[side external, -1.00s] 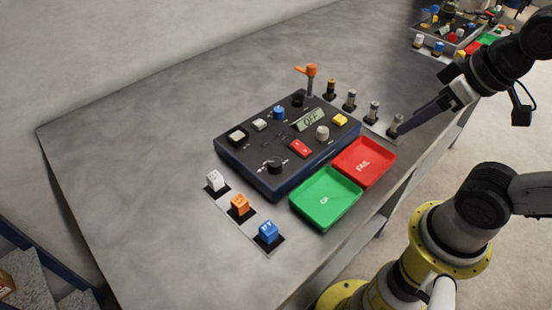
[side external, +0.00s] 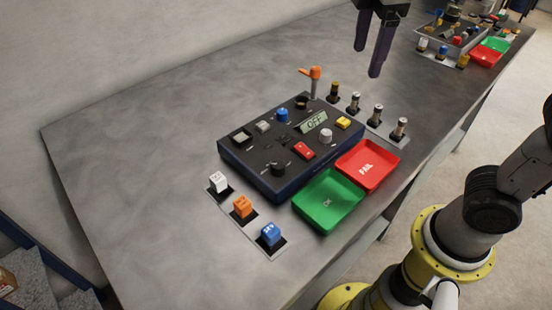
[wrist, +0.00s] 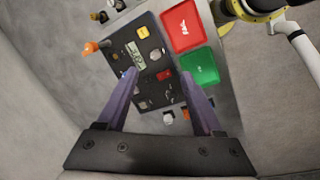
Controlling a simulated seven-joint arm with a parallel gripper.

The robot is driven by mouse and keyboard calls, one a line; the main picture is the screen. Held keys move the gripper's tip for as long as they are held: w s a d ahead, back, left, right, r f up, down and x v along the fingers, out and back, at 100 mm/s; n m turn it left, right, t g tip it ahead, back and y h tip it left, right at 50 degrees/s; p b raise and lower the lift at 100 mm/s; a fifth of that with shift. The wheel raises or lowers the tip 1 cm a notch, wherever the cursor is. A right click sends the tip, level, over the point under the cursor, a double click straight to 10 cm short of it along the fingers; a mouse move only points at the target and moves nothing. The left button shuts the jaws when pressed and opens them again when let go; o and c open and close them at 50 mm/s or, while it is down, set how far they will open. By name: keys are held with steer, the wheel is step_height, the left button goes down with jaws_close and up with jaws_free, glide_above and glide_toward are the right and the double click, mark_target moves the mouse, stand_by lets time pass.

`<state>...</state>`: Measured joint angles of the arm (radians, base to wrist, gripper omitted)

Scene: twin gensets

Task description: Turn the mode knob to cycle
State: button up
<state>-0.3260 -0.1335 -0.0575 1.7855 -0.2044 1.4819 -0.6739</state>
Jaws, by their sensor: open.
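The dark blue control panel (side external: 240,160) lies on the bench, its display (side external: 314,121) reading OFF. It carries a black knob (side external: 277,168) near the front, another dark knob (side external: 301,101) at the back, a pale round knob (side external: 326,135) and a blue knob (side external: 282,115). The labels are too small to read, so I cannot tell which is the mode knob. My gripper (side external: 367,62) is open and empty, pointing down, apart from the panel, above and behind its right side. In the wrist view my fingers (wrist: 160,74) frame the panel (wrist: 152,78) below.
A red FAIL tray (side external: 368,165) and a green OK tray (side external: 328,202) lie along the panel's right side. White, orange (side external: 243,206) and blue cubes stand in front. An orange-topped post (side external: 313,82) and several cylinders (side external: 376,115) stand behind. The left bench is clear.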

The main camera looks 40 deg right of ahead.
steer(key=w+a+f+n+g+h, duration=0.1)
steer(key=w+a+f+n, duration=0.1)
steer(key=w+a+n, duration=0.5)
steer(key=h, duration=0.2)
glide_toward(278, 164)
steer(key=shift+m+y, duration=0.3)
steer(key=x, duration=0.8)
steer(key=shift+d+f, duration=0.15)
steer(key=shift+d, duration=0.15)
jaws_close()
